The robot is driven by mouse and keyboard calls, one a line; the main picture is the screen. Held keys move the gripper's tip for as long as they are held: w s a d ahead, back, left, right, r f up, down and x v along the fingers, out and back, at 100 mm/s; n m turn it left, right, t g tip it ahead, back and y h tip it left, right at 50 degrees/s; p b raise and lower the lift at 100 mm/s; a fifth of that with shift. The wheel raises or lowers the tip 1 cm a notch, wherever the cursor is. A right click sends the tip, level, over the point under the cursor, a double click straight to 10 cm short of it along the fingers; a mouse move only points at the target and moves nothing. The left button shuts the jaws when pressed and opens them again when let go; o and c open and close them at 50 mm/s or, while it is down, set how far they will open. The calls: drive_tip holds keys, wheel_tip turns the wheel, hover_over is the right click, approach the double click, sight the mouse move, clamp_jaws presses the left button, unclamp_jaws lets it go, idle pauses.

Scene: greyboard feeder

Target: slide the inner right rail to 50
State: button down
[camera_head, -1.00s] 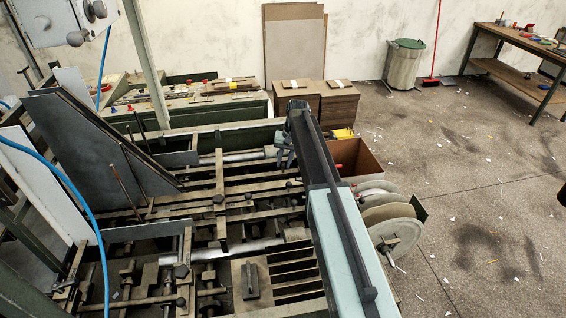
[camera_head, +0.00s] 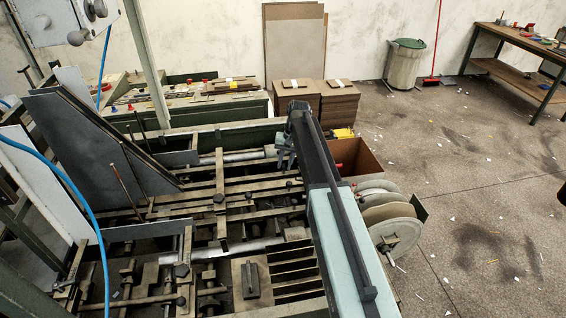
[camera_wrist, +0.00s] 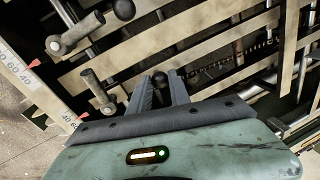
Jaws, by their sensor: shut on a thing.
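My gripper (camera_wrist: 161,84) is shut on a dark round-topped knob (camera_wrist: 160,78), which stands between its two grey fingers in the wrist view. Pale flat rails (camera_wrist: 140,50) run diagonally around it; the knob's joint to its rail is mostly hidden by the fingers. White scales with red pointers lie at the left of the wrist view, one pointer (camera_wrist: 34,63) on the upper scale and another (camera_wrist: 84,115) on the lower. In the head view my gripper (camera_head: 286,158) reaches down at the far right end of the rails.
Other clamp knobs (camera_wrist: 123,10) stand close by on the left. A slanted dark plate (camera_head: 95,135) rises at the feeder's left. A brown open box (camera_head: 358,160) and round reels (camera_head: 390,225) are right of my arm.

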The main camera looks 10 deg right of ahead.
drive_tip(key=c, duration=1.2)
unclamp_jaws()
drive_tip(key=shift+c, duration=0.2)
wheel_tip(320, 180, up, 8)
drive_tip(key=d+p, duration=0.1)
drive_tip(key=p, duration=0.6)
drive_tip(key=shift+d+f+p, duration=0.2)
drive_tip(key=shift+p, duration=0.1)
drive_tip(key=shift+s, duration=0.1)
